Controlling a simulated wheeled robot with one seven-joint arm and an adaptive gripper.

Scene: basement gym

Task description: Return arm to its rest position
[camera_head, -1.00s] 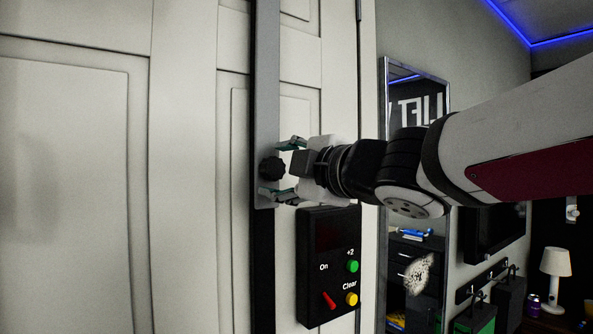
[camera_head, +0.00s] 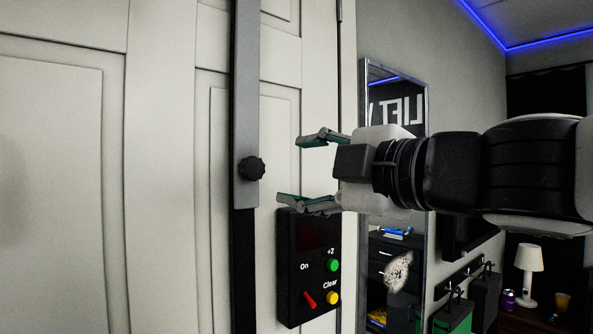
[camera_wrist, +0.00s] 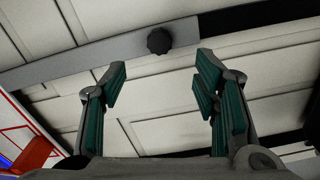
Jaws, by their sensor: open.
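My gripper (camera_head: 308,169) is open and empty in the head view, in front of the white panelled door and right of the black knob (camera_head: 251,168). Its two green-padded fingers point left, one above the other, with a clear gap to the knob. The knob sits on a grey vertical bar (camera_head: 246,100) on the door. In the wrist view, the open fingers (camera_wrist: 160,75) frame bare door, and the knob (camera_wrist: 159,40) shows beyond the fingertips. My arm reaches in from the right edge.
A black control box (camera_head: 309,268) with a red switch and green and yellow buttons is just below the lower finger. A mirror (camera_head: 396,105) stands behind my wrist. A white lamp (camera_head: 529,265) and small items stand on a table at the lower right.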

